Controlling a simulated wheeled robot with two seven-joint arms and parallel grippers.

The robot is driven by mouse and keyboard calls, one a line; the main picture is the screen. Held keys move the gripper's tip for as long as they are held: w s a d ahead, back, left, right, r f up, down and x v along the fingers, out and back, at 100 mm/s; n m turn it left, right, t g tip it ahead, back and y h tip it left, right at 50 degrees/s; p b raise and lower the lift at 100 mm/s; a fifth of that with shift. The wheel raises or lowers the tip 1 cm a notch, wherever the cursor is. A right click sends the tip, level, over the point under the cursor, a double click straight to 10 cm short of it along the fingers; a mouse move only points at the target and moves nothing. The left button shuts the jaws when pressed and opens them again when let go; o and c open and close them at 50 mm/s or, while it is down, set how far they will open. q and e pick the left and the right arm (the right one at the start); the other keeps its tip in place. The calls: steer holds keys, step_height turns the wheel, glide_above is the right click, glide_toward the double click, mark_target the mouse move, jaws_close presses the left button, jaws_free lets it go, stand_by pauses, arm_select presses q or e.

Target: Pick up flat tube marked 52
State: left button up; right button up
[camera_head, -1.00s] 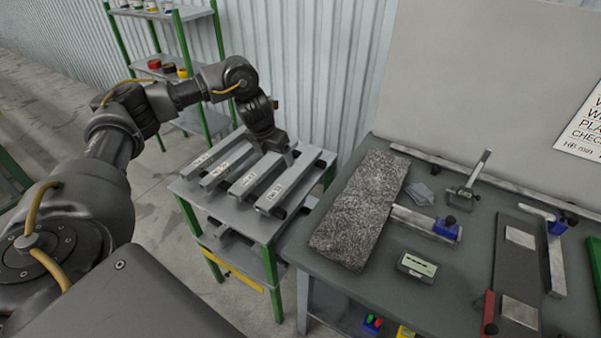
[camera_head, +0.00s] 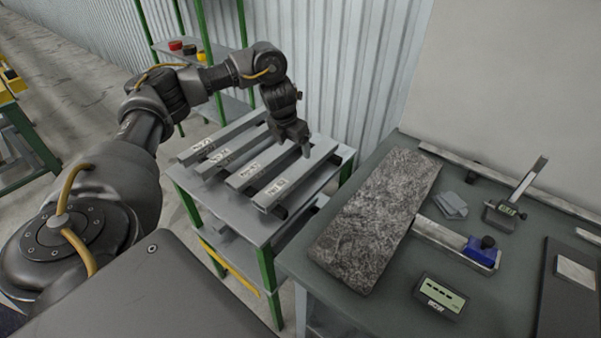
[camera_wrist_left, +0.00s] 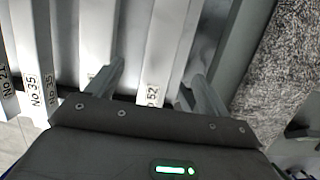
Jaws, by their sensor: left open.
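The flat tube marked 52 (camera_wrist_left: 165,55) is pale grey, and its label shows in the left wrist view just in front of my gripper body. In the head view the rightmost tube (camera_head: 297,176) on the rack appears to be the same one, but its label is too small to read. My left gripper (camera_wrist_left: 157,72) is open, with one finger on each side of the tube marked 52. In the head view the left gripper (camera_head: 304,146) hangs at the far end of the tubes. Whether the fingers touch the tube cannot be told. My right gripper is not in view.
Other flat tubes (camera_head: 258,164) lie parallel on the grey rack (camera_head: 215,198); one marked No 35 (camera_wrist_left: 38,60) is left in the wrist view. To the right, a workbench holds a speckled stone slab (camera_head: 375,220), a display box (camera_head: 440,296) and measuring tools. A shelf (camera_head: 205,60) stands behind.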

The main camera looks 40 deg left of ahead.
arm_select(q)
steer(key=b, duration=0.1)
glide_above(300, 167)
steer(key=s, duration=0.2)
step_height(300, 167, down, 4)
steer(key=shift+f, duration=0.1)
steer(key=shift+w+f, duration=0.2)
steer(key=shift+f, duration=0.1)
steer(key=shift+s+f, duration=0.1)
steer(key=shift+f, duration=0.2)
steer(key=x, duration=0.4)
steer(key=shift+f, duration=0.25)
steer(key=shift+c, duration=0.9)
steer(key=shift+r, duration=0.1)
steer(key=c, duration=1.3)
